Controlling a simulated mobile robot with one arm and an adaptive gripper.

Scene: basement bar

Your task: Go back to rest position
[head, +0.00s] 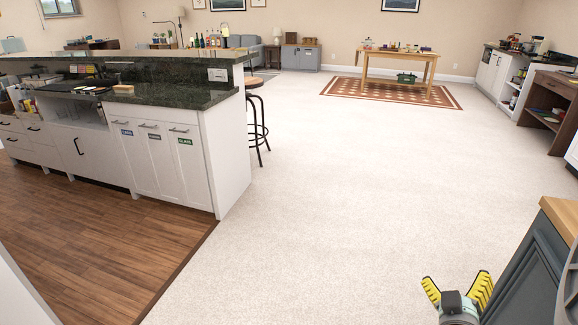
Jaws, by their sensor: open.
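My gripper (456,289) shows at the bottom right of the head view. Its two yellow ridged fingers are spread apart, and no object shows between them. It is open, above the pale carpet and just left of a grey cabinet. The rest of my arm is mostly out of view.
The grey cabinet (527,268) with a wooden top (562,217) stands close on the right. A white bar counter (222,150) with a dark green top is on the left, a stool (257,125) behind it. A wooden table (395,62) stands far back. The carpet (330,170) between is clear.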

